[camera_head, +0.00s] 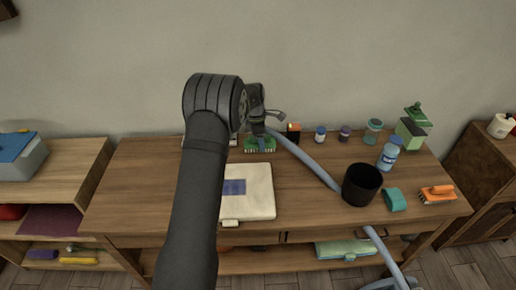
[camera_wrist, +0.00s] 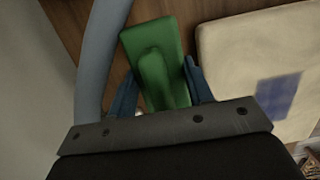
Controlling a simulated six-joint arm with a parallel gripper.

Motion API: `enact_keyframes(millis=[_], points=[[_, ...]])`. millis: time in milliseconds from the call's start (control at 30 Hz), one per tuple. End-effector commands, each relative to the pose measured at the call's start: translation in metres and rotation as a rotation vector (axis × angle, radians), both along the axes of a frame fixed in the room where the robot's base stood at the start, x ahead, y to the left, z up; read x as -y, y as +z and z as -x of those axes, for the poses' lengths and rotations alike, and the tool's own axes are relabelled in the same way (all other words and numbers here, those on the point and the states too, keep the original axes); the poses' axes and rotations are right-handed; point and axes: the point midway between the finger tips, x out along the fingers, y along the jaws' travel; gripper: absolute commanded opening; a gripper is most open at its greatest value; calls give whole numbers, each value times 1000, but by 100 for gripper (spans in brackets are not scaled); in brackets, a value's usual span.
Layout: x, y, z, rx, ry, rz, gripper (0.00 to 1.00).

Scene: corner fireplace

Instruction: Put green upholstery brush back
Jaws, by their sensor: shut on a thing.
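The green upholstery brush (camera_head: 260,146) is near the back of the wooden table (camera_head: 130,200), by the wall. The wrist view shows its green block and raised handle (camera_wrist: 155,65) close up. My gripper (camera_head: 260,130) is above the brush, and its blue fingers (camera_wrist: 160,95) are shut on the brush's handle from both sides. I cannot tell whether the brush touches the table. Another green thing with a handle, a green block-shaped holder (camera_head: 411,132), stands at the back right of the table.
A cream case (camera_head: 248,205) lies in front of the brush. A grey-blue hose (camera_head: 310,160) runs beside the gripper. A black cup (camera_head: 361,190), a blue bottle (camera_head: 389,155), small jars, a teal block (camera_head: 395,200) and an orange brush (camera_head: 437,193) occupy the right. The left tabletop is clear.

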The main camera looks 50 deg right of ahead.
Motion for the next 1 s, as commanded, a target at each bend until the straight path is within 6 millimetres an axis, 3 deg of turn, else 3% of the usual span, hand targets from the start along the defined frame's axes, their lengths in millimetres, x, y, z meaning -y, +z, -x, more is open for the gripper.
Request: enact_keyframes(millis=[133,267,500,867,900,1000], points=[[0,-8,-15,1,1,2,22],[0,-16,-16,0,0,0,22],[-1,-48,-16,1,0,-1,22],[0,-52,-16,2,0,1,22],[0,-53,-16,2,0,1,49],[0,-52,-16,2,0,1,68]])
